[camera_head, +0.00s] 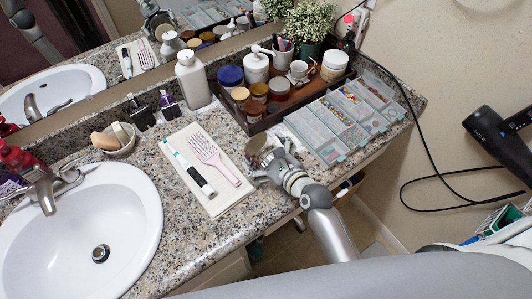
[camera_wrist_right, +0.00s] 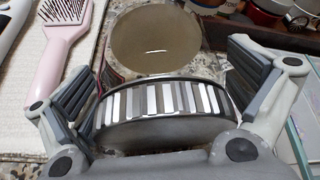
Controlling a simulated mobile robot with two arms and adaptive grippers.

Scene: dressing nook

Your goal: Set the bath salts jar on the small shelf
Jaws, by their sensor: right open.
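A jar with a round tan-grey lid (camera_head: 257,146) stands on the counter just beyond my right gripper, beside the white mat; I take it for the bath salts jar. Its flat lid (camera_wrist_right: 155,42) fills the upper middle of the right wrist view; its lower side is mostly hidden. My right gripper (camera_head: 271,160) is open, with its fingers spread to either side in the wrist view (camera_wrist_right: 160,85). I see no grip on the jar, and cannot tell whether the fingers touch it. I cannot make out the small shelf for certain. My left gripper is not in view.
A dark tray (camera_head: 262,126) of bottles and jars stands behind. A bead organizer (camera_head: 318,134) lies to the right. The sink (camera_head: 110,215) is at left; granite between mat and sink is clear.

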